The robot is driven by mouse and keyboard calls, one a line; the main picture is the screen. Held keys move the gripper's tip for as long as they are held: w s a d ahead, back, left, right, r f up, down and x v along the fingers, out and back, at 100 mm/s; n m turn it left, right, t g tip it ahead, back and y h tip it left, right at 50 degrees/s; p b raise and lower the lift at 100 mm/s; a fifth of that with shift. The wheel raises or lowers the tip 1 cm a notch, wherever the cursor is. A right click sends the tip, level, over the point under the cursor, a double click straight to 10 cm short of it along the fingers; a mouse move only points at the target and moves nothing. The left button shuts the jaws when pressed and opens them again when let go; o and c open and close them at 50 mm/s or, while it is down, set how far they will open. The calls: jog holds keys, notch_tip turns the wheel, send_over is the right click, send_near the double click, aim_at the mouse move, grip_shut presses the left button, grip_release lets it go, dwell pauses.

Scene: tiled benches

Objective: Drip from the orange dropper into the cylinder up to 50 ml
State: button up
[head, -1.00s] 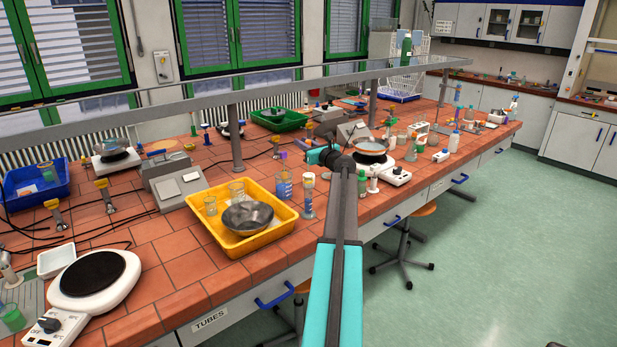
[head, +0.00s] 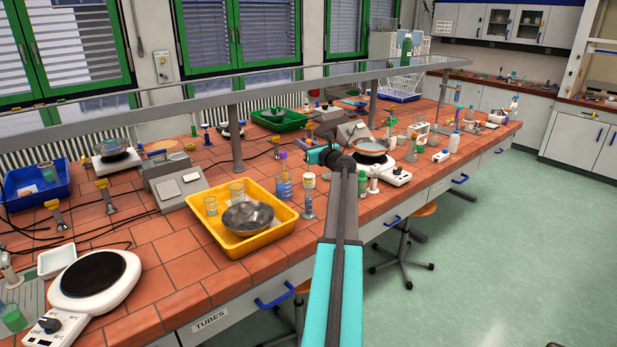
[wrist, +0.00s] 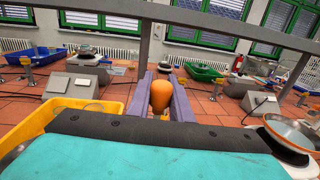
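My gripper (wrist: 161,97) has its two purple-grey fingers closed on either side of the orange dropper (wrist: 161,95), whose rounded bulb shows between them in the wrist view. The dropper's lower part and tip are hidden there.
A yellow tray (head: 211,226) with a dark bowl (head: 248,217) and glassware lies left of the cylinder. A grey shelf rail (head: 238,87) runs behind, above the bench.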

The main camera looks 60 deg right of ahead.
jog(key=shift+r+p, duration=1.85)
jog(key=shift+r, duration=1.05)
jog(key=shift+f, duration=0.1)
